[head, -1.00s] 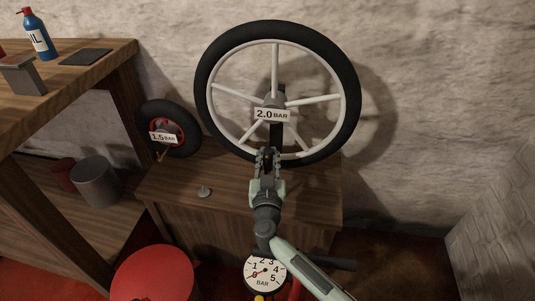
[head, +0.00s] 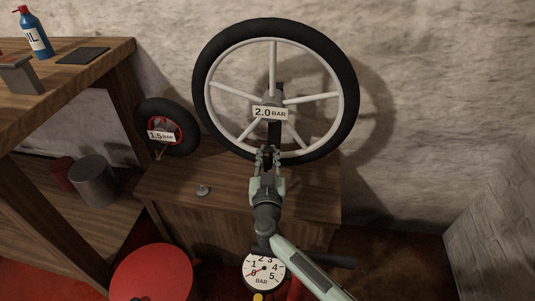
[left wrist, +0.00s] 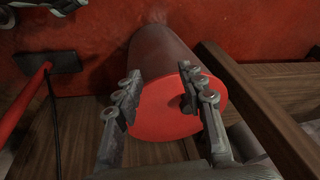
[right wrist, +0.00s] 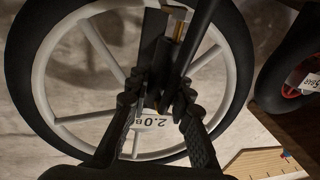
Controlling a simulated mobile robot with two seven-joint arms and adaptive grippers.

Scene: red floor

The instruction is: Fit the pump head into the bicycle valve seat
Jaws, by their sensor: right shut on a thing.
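A big wheel (head: 208,116) with a black tyre, white spokes and a "2.0 BAR" label (head: 270,113) stands on a wooden cabinet. My right gripper (head: 267,150) is at the lower part of this wheel, in front of its rim. In the right wrist view its fingers (right wrist: 158,98) are shut on the dark pump head (right wrist: 152,60). A small brass-coloured valve part (right wrist: 178,27) shows near the top there; whether the pump head touches it I cannot tell. My left gripper (left wrist: 160,92) is open in the left wrist view, its fingers apart over a red-ended cylinder (left wrist: 165,118).
A small wheel (head: 152,112) labelled "1.5 BAR" stands left of the big one. A pressure gauge (head: 264,270) is below my right arm. A red round top (head: 150,275) is at the lower left. A wooden bench (head: 100,75) holds a blue oil can (head: 37,40). A small metal piece (head: 203,190) lies on the cabinet.

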